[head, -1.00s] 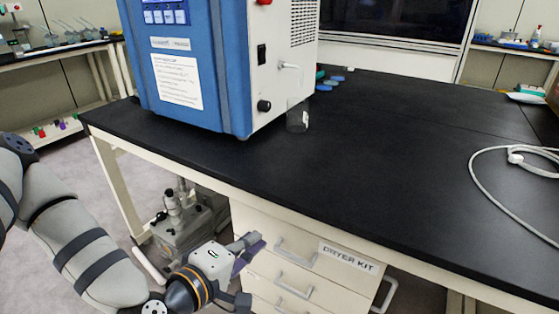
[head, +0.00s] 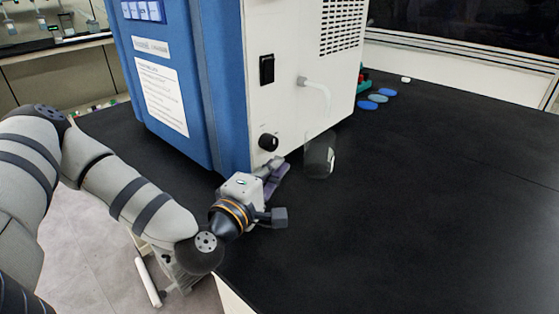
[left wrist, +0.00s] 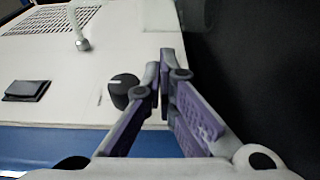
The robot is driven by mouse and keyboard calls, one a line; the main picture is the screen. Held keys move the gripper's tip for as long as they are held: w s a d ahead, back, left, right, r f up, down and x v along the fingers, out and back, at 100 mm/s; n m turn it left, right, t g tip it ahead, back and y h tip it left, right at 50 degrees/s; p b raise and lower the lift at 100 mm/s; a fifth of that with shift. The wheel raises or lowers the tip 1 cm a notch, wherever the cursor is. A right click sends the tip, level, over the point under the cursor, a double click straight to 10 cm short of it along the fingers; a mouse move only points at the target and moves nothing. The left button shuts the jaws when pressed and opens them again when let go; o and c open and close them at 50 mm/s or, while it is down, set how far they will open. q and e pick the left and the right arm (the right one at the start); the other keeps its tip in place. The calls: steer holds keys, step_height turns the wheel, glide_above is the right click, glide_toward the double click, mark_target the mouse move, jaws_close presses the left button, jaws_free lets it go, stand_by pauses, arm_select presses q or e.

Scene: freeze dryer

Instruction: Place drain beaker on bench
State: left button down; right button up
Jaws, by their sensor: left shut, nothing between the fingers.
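The drain beaker (head: 319,158) is a clear glass vessel. It stands upright on the black bench (head: 420,220), close against the white side of the freeze dryer (head: 285,60) and just below the drain tube (head: 325,95). My left gripper (head: 277,172) is over the bench, left of the beaker and apart from it. In the left wrist view its purple-padded fingers (left wrist: 165,72) are shut with nothing held. My right gripper is not in view.
A black knob (head: 268,142) sticks out of the dryer close to my left gripper; it also shows in the left wrist view (left wrist: 123,90). Blue caps (head: 376,98) lie farther back. The bench to the right is clear.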

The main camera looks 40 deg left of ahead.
mark_target(305, 146)
arm_select(q)
steer(key=w, duration=0.4)
steer(key=w+a, duration=0.1)
steer(key=w, duration=0.1)
steer(key=shift+w+a, duration=0.1)
steer(key=shift+w, duration=0.2)
steer(key=shift+w+d, duration=0.25)
steer(key=shift+d, duration=0.3)
steer(key=shift+w+d, duration=0.2)
steer(key=shift+d, duration=0.3)
steer(key=shift+f, duration=0.1)
